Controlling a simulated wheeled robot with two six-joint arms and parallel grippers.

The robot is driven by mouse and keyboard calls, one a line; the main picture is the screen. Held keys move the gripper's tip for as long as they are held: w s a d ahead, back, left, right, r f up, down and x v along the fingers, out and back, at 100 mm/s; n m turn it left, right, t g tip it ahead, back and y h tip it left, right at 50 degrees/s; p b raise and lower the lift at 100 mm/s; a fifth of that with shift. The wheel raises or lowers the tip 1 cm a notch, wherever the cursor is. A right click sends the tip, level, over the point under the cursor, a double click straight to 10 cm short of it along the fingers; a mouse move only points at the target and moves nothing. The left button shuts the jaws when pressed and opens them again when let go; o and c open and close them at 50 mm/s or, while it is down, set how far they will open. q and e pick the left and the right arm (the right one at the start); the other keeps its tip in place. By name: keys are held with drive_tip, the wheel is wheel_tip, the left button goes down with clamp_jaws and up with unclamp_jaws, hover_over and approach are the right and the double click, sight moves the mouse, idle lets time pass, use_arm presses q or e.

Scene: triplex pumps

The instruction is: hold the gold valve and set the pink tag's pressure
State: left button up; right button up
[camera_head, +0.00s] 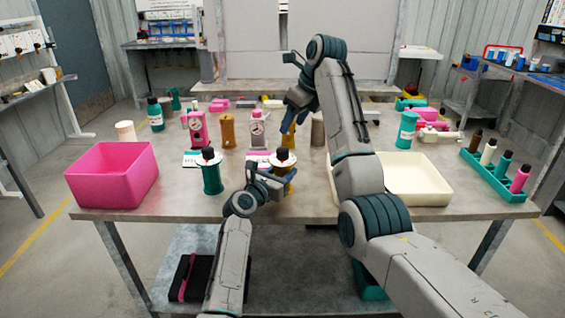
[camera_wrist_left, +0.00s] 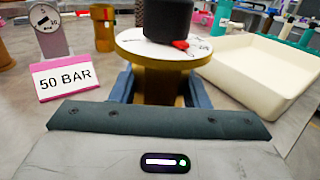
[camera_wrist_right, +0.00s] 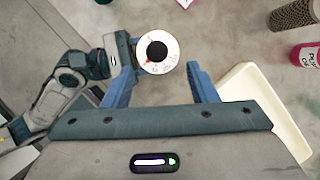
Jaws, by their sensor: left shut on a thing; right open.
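The gold valve (camera_head: 291,188) stands upright near the table's front edge, with a white dial and a black knob. In the left wrist view its gold body (camera_wrist_left: 155,86) is between the fingers of my left gripper (camera_wrist_left: 160,92), which is shut on it. A red pointer (camera_wrist_left: 181,44) lies on the dial. The pink-edged tag (camera_wrist_left: 66,78) reads "50 BAR" and stands left of the valve. My right gripper (camera_wrist_right: 162,88) is open above the valve, pointing down. In the right wrist view the black knob (camera_wrist_right: 157,51) shows between and slightly beyond its fingertips.
A teal valve (camera_head: 211,178) stands left of the gold one. Gauges (camera_head: 257,130) and bottles stand behind. A pink bin (camera_head: 112,172) is at the left, a cream tray (camera_head: 425,199) at the right behind my right arm, and a teal rack (camera_head: 490,178) farther right.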

drive_tip(key=f+t+y, duration=0.1)
drive_tip(key=w+f+t+y, duration=0.1)
drive_tip(key=f, duration=0.1)
drive_tip(key=w+f+t+y, duration=0.1)
drive_tip(key=shift+w+d+f, duration=0.15)
drive_tip(key=shift+w+f, duration=0.05)
drive_tip(key=shift+f, duration=0.2)
drive_tip(key=d+f+t+y, duration=0.1)
drive_tip(key=t+y, duration=0.1)
drive_tip(key=t, duration=0.1)
drive_tip(key=m+t+y, duration=0.2)
drive_tip(key=t+y, duration=0.1)
drive_tip(key=t, duration=0.1)
approach(287, 154)
drive_tip(key=x, duration=1.1)
drive_tip(key=shift+w+a, duration=0.25)
drive_tip(key=shift+w, duration=0.05)
drive_tip(key=c, duration=1)
drive_tip(key=shift+o, duration=0.2)
